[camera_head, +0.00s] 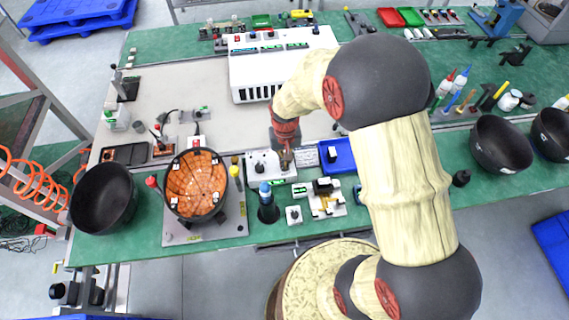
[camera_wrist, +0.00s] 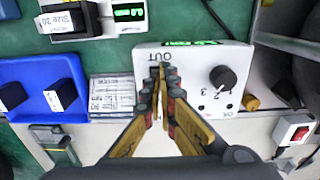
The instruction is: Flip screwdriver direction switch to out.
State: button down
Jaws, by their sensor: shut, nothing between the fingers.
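The white screwdriver control box (camera_wrist: 195,68) shows in the wrist view with an upside-down OUT label, a green display on its edge and a black dial (camera_wrist: 222,77) with numbers. In the head view the box (camera_head: 256,158) stands near the front edge of the bench. My gripper (camera_wrist: 160,72) is shut and empty, its fingertips over the box face just below the OUT label. In the head view my gripper (camera_head: 286,157) is at the right part of the box. The direction switch is mostly hidden by the fingertips, so its position and any contact cannot be told.
A blue tray (camera_wrist: 40,70) with black parts and a printed label card (camera_wrist: 111,95) lie beside the box. A red switch (camera_wrist: 298,133) is at the lower right.

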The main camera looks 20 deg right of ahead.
jog(key=shift+f, duration=0.35)
jog(key=shift+r, duration=0.1)
jog(key=shift+r+p, duration=2.4)
jog(key=shift+r, duration=1.05)
jog(key=s, duration=0.2)
jog(key=s+g, duration=0.1)
jog(key=shift+s+f+n, duration=0.2)
jog(key=shift+f+n, duration=0.1)
jog(key=s+r+t+b, duration=0.2)
jog(key=s+r, duration=0.3)
jog(key=r, duration=0.3)
jog(key=s+r+n+t+b, duration=0.1)
jog(key=s+r+t+b, duration=0.1)
jog(key=s+r, duration=0.3)
jog(key=s+r+t+b, duration=0.2)
jog(key=s+r, duration=0.3)
jog(key=r, duration=0.6)
jog(key=shift+n+t+b, duration=0.3)
